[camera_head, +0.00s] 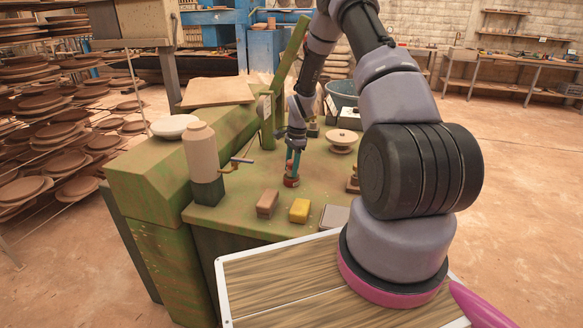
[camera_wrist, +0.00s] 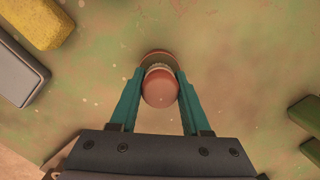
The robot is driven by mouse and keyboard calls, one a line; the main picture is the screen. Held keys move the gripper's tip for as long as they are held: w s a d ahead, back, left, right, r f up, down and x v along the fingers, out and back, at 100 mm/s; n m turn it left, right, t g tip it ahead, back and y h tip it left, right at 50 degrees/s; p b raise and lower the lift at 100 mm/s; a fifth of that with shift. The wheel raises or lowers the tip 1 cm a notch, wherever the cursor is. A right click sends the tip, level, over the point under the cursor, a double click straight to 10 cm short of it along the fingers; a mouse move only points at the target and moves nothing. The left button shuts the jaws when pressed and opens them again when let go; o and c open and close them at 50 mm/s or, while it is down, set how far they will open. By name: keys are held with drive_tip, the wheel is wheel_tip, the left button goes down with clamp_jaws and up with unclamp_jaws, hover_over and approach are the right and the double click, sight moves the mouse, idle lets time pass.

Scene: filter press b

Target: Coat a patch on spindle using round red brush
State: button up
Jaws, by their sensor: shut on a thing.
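The round red brush (camera_wrist: 160,90) stands upright between the teal fingers of my gripper (camera_wrist: 160,74) in the wrist view. Its rounded reddish end faces the camera, with a pale band and a wider reddish part beyond. In the head view my gripper (camera_head: 294,162) points down and is shut on the brush (camera_head: 291,181), whose lower end is at or close to the green bench top; I cannot tell if it touches. A pale disc on a short stem (camera_head: 343,137), possibly the spindle, stands right of my gripper, apart from it. I see no clear coated patch.
On the green bench (camera_head: 245,218) are a brown block (camera_head: 267,203), a yellow sponge-like block (camera_head: 299,210) and a grey flat box (camera_head: 335,217). A tall beige cylinder (camera_head: 201,152) stands at left on a dark block. A green upright post (camera_head: 291,60) rises behind my gripper.

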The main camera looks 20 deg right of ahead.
sight(290, 161)
drive_tip(key=shift+f, duration=0.4)
idle(1.0)
drive_tip(key=shift+r, duration=0.1)
drive_tip(key=shift+r, duration=3.4)
